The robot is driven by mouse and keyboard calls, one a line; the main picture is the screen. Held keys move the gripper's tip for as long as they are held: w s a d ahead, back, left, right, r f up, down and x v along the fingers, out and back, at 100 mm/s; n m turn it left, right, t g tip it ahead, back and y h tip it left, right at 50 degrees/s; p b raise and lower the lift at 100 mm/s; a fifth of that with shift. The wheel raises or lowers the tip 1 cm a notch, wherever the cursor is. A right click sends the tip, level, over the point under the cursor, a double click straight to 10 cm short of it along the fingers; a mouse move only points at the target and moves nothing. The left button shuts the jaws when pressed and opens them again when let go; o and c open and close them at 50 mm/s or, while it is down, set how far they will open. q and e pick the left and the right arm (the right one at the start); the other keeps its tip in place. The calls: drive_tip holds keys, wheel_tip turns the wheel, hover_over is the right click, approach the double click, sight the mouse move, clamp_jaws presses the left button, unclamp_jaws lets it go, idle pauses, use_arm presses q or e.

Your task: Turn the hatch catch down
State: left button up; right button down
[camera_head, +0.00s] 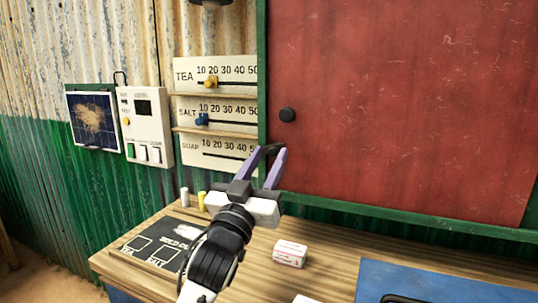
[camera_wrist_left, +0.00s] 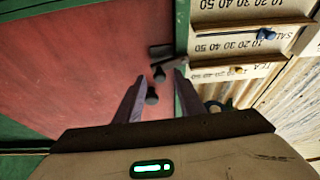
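The hatch (camera_head: 400,90) is a red panel in a green frame; it also fills the left of the wrist view (camera_wrist_left: 80,60). A round black knob (camera_head: 287,115) sits near its left edge and shows in the wrist view (camera_wrist_left: 152,98). My left gripper (camera_head: 271,153) is below the knob, in front of the frame's lower left. Its purple fingers are apart, also in the wrist view (camera_wrist_left: 159,73). Dark pieces (camera_wrist_left: 161,50) show by the fingertips; I cannot tell whether they are the catch or fingertip pads, or whether they touch. My right gripper is out of view.
Price sliders for tea (camera_head: 211,82), salt (camera_head: 201,119) and soap hang left of the hatch, close to the gripper. A white switch box (camera_head: 147,128) is further left. The wooden counter (camera_head: 240,282) below carries a pink-and-white box (camera_head: 290,253), a chalkboard and a blue panel (camera_head: 450,284).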

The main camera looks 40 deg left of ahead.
use_arm(q)
drive_tip(key=shift+w+a+r, duration=0.1)
drive_tip(key=shift+w+r, duration=0.05)
drive_tip(key=shift+w, duration=0.2)
